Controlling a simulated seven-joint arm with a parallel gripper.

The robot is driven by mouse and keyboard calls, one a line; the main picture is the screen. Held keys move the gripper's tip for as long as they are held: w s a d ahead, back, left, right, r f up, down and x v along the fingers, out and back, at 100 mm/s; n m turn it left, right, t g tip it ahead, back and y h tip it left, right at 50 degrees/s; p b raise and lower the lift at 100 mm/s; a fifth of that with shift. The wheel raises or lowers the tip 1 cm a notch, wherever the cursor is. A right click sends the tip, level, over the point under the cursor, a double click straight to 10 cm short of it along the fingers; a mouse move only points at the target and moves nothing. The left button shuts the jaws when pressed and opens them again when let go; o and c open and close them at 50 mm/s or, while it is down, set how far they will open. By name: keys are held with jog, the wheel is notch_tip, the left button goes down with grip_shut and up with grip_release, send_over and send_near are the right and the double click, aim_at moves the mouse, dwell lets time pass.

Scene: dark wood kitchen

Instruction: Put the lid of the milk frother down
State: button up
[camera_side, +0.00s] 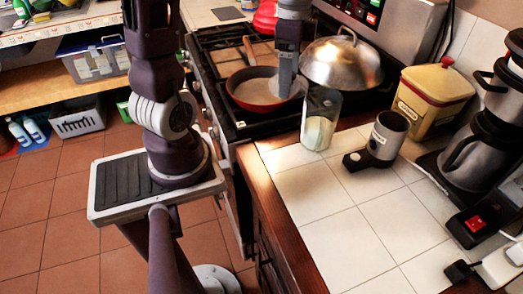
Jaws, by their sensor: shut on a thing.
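The milk frother (388,134) is a grey metal cup standing upright on the white tiled counter, beside a small black base piece (356,160). Its top looks open, with no lid on it. My gripper (286,88) points down over the red pan on the stove, to the left of and behind the frother. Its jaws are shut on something. A pale grey shape (299,87) at the fingertips looks like the lid, but its outline is hard to tell from the pan's inside.
The red pan (240,99) sits on the stove below my gripper. A domed metal cover (342,62) stands right of it. A clear jar (320,120) stands between stove and frother. A yellow box (432,92) and coffee machine (480,150) are right. The front tiles (335,235) are clear.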

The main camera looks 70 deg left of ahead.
jog(key=s+f+m, duration=0.7)
jog(key=m, duration=0.3)
send_over(262, 151)
jog(key=shift+m, duration=0.4)
notch_tip(262, 151, down, 5)
jog(key=shift+s+d+f, duration=0.1)
jog(key=shift+d+f, duration=0.05)
jog(key=shift+f, duration=0.05)
notch_tip(262, 151, down, 5)
jog(key=shift+r, duration=0.1)
jog(key=o, duration=1.3)
